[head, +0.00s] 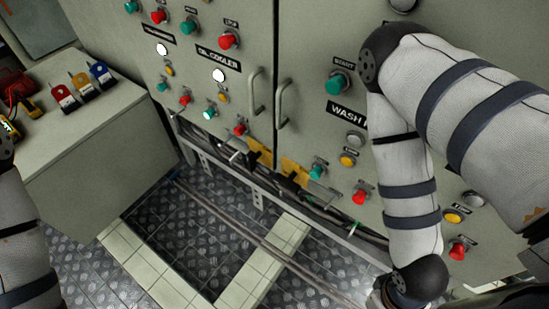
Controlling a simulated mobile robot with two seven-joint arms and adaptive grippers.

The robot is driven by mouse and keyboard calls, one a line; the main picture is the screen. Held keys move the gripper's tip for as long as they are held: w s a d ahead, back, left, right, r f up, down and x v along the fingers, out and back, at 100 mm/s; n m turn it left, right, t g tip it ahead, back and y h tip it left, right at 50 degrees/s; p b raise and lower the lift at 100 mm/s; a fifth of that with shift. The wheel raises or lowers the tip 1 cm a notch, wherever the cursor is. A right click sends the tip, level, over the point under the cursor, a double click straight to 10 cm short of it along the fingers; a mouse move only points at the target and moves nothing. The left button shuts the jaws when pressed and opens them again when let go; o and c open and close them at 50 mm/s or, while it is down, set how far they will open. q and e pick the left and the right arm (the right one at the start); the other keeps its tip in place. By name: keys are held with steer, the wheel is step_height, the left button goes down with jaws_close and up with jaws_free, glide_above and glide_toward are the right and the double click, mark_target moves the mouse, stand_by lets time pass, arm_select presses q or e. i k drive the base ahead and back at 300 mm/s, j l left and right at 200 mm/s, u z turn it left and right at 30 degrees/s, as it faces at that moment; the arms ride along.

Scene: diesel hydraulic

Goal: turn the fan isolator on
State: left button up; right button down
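No label reading fan isolator can be made out. Two yellow plates with dark parts sit low at the cabinet doors, a left one (260,153) and a right one (294,172); I cannot tell whether either is the isolator. My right arm comes in from the right in front of the right door and bends down to the bottom edge, hiding part of the panel. My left arm shows only at the left edge. Neither gripper's fingers are in the picture.
The grey cabinet has two door handles (256,92) and several green and red buttons. Its labels include OIL COOLER (218,58). A grey bench (100,150) at left bears padlocks (80,84) and a yellow meter (10,127). Cables run along the cabinet's foot. The plated floor (180,235) is mostly clear.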

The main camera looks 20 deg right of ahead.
mark_target(287, 183)
steer(key=k+z, duration=0.15)
steer(key=z, duration=0.2)
steer(key=k+z, duration=0.15)
steer(key=z, duration=0.2)
steer(key=k+l+z, duration=0.1)
steer(key=z, duration=0.25)
steer(key=k, duration=0.05)
